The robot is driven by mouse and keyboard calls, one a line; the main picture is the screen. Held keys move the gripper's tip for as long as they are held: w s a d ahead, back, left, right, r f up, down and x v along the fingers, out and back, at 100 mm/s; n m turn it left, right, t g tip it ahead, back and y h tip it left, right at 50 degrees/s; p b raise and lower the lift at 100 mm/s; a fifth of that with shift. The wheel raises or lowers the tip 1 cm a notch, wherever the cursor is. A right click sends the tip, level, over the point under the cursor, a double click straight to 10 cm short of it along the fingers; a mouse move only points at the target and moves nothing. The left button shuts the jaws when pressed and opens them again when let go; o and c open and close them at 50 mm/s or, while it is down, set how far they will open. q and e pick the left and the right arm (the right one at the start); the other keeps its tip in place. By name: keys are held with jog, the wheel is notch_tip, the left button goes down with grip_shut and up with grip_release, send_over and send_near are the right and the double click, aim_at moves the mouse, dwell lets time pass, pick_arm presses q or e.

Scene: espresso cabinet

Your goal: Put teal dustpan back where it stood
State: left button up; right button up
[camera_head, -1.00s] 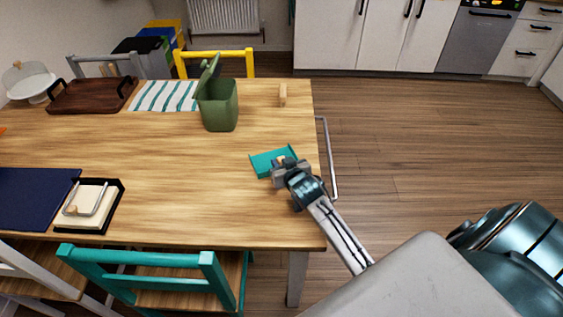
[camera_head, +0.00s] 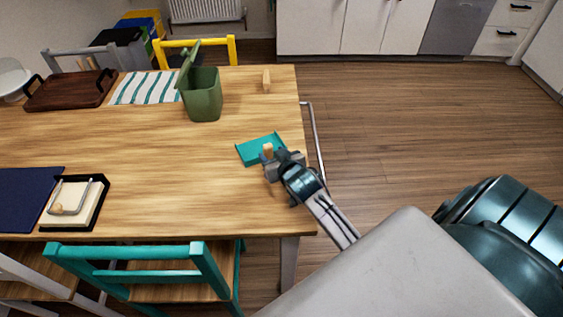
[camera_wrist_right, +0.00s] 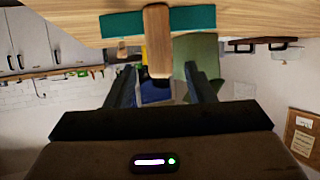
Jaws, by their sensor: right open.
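The teal dustpan (camera_head: 257,150) lies on the wooden table near its right edge, with its short wooden handle (camera_head: 268,150) toward my right gripper (camera_head: 274,164). In the right wrist view, the teal pan (camera_wrist_right: 192,20) and wooden handle (camera_wrist_right: 157,40) show at the top. The open fingers of my right gripper (camera_wrist_right: 158,76) stand on either side of the handle's end, apart from it, with gaps on both sides. My left gripper is not in view.
A green bin (camera_head: 203,95) with its lid raised stands on the table (camera_head: 150,150) behind the dustpan. A small wooden block (camera_head: 266,80) stands near the far right corner. A teal chair (camera_head: 130,252) is at the near side.

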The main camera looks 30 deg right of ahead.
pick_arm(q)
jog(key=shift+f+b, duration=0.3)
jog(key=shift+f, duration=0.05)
pick_arm(e)
jog(key=v, duration=0.7)
jog(key=shift+s, duration=0.2)
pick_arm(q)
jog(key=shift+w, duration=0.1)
pick_arm(e)
jog(key=shift+r, duration=0.15)
